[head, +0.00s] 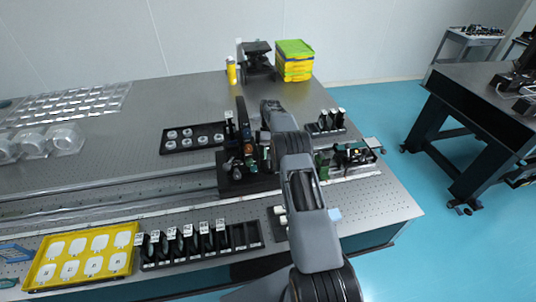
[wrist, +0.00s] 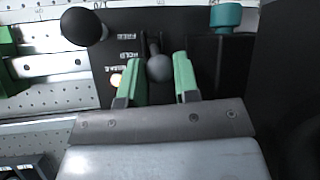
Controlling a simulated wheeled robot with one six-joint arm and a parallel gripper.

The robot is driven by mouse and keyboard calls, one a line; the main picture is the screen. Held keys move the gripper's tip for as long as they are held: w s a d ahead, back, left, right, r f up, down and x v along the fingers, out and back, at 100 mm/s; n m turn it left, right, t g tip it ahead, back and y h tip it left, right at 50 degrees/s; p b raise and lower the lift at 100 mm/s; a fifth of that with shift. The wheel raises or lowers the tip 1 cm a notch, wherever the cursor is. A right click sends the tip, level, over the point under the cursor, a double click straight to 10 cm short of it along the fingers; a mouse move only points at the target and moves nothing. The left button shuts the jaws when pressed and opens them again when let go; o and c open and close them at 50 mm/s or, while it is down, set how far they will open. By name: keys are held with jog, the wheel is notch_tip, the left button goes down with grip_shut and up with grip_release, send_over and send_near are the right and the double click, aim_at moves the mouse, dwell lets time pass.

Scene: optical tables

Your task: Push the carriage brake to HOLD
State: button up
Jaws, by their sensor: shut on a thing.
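The carriage brake lever (wrist: 159,67) has a grey round knob on a short dark stem and sits on a black panel (wrist: 118,50) in the wrist view. White labels to its left read FREE above and HOLD below, with a third blurred word under them. The knob is at about the height of HOLD and the lower label. My gripper (wrist: 157,80) has green fingers, one on each side of the knob, and is shut on it; exact contact is hard to see. In the head view the black carriage (head: 232,185) stands on the rail, and my arm hides the gripper.
A black ball knob (wrist: 83,26) stands upper left of the lever and a teal knob (wrist: 226,15) upper right. A yellow tray (head: 128,262) and a black rack (head: 160,261) lie at the table's front.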

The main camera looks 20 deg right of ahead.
jog(key=o, duration=0.9)
jog(key=shift+b, duration=0.3)
